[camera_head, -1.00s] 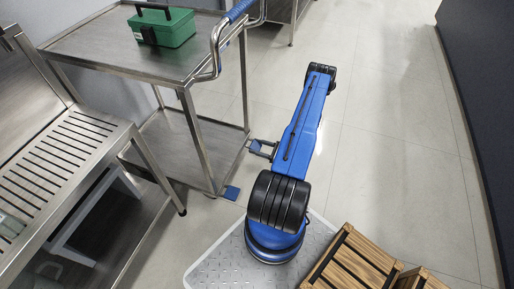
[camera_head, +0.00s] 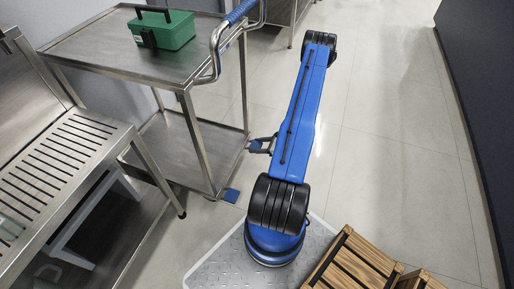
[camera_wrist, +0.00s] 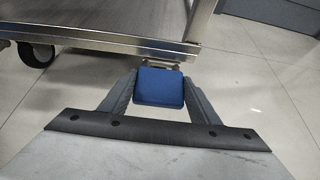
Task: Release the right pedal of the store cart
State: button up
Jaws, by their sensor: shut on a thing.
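The store cart (camera_head: 135,52) is a steel two-shelf trolley with a blue-sleeved handle. Its right pedal is a blue pad on a bracket under the lower frame, seen close in the wrist view (camera_wrist: 160,87). My gripper (camera_wrist: 160,91) is shut on this pad, one finger against each side. In the head view my gripper (camera_head: 262,145) is at the cart's lower right edge, and it mostly hides the pad there. The other blue pedal (camera_head: 231,195) sticks out near the cart's front leg, apart from my gripper.
A green toolbox (camera_head: 165,28) stands on the cart's top. A slatted steel bench (camera_head: 60,165) is at the left. A wooden crate (camera_head: 350,262) is at the lower right, by my base. Open tiled floor (camera_head: 400,150) lies right of my arm. A cart caster (camera_wrist: 37,54) shows at left.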

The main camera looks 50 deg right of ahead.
jog(key=shift+r+g, duration=0.2)
jog(key=shift+g, duration=0.2)
jog(key=o, duration=1.5)
jog(key=v, duration=1.7)
jog(key=shift+s+a+r, duration=0.2)
jog(key=shift+a, duration=0.1)
jog(key=shift+s+d, duration=0.1)
